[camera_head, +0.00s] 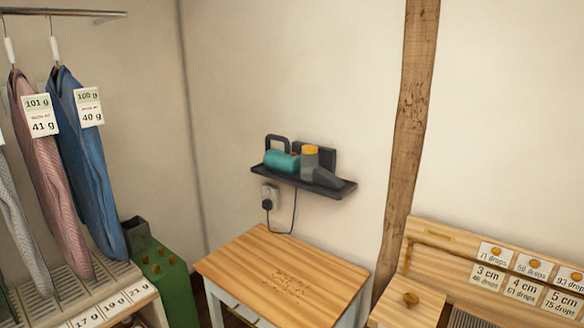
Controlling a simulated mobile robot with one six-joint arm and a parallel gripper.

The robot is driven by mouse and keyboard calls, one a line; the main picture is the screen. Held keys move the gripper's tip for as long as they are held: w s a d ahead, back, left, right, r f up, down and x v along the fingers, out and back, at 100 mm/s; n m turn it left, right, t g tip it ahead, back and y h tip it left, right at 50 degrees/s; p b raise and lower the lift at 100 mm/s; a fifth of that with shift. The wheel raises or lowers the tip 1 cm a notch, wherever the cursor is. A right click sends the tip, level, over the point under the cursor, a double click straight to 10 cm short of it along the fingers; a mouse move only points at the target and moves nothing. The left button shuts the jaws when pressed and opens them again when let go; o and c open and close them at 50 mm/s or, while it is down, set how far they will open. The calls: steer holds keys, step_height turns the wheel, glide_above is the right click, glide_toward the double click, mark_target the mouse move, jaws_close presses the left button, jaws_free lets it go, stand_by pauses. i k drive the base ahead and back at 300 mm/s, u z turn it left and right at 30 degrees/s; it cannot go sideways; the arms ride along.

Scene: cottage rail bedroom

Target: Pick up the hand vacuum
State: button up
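The hand vacuum (283,160) rests on a small dark wall shelf (298,182). It has a teal body, a black loop handle at its left, and a grey part with a yellow top and a dark nozzle toward the right. A dark upright plate stands behind it against the wall. My gripper does not show in the head view.
A plug in a wall socket (269,192) with a hanging cord is below the shelf. A wooden-topped table (285,275) stands beneath. Hanging garments (85,150) and a green container (160,270) are at left. A wooden post (410,120) and a labelled wooden rack (440,262) are at right.

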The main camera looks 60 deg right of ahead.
mark_target(305, 169)
steer(key=z, duration=0.05)
steer(key=i, duration=0.9)
steer(key=u, duration=0.05)
